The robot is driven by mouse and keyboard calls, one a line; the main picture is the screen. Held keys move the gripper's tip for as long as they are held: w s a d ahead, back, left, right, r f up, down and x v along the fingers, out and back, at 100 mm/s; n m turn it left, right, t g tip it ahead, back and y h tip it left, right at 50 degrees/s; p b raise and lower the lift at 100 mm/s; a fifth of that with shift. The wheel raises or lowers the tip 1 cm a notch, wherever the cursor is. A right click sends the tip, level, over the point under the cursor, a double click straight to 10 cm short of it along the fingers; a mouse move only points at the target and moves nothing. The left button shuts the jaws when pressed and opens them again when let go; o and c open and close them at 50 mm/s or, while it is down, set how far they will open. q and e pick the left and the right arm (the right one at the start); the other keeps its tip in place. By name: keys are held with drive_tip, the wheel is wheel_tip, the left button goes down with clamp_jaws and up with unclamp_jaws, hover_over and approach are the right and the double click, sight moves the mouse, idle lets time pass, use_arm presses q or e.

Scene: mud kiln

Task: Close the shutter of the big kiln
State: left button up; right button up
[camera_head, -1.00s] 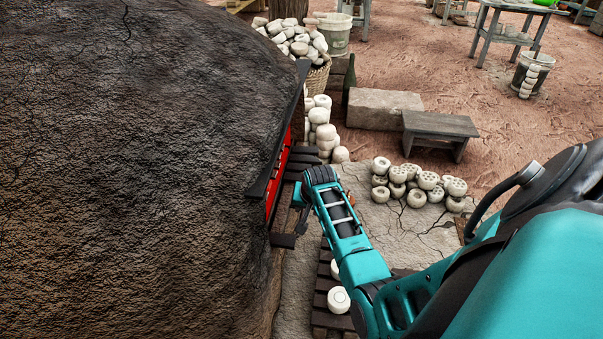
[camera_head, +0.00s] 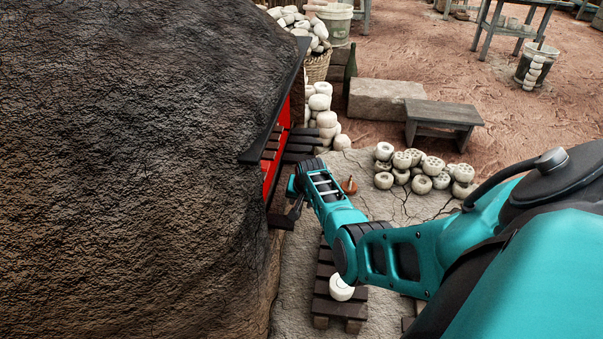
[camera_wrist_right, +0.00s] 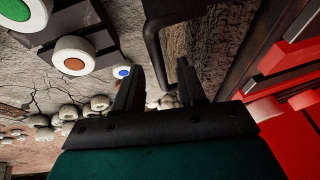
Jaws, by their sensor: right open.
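The big kiln (camera_head: 130,170) is a dark cracked mud dome filling the left of the head view. Its front opening (camera_head: 272,172) glows red and has dark edges; part of it is hidden by the dome. My right gripper (camera_wrist_right: 160,82) is open and empty, close in front of this opening; in the head view it (camera_head: 293,208) is small and partly hidden. In the wrist view a dark bent bar (camera_wrist_right: 153,55), seemingly a handle, shows just beyond and between the fingertips. I cannot tell how far the shutter stands open. The red opening (camera_wrist_right: 285,85) is right of the fingers.
A dark slatted pallet (camera_head: 335,300) with a white round piece (camera_head: 341,288) lies below my right arm. Pale clay pieces (camera_head: 425,172) stand on the slab, and more are stacked beside the kiln. A low bench (camera_head: 440,118) stands further back.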

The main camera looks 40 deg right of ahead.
drive_tip(key=shift+d+f, duration=0.1)
drive_tip(key=shift+f, duration=0.05)
drive_tip(key=shift+c, duration=0.5)
clamp_jaws()
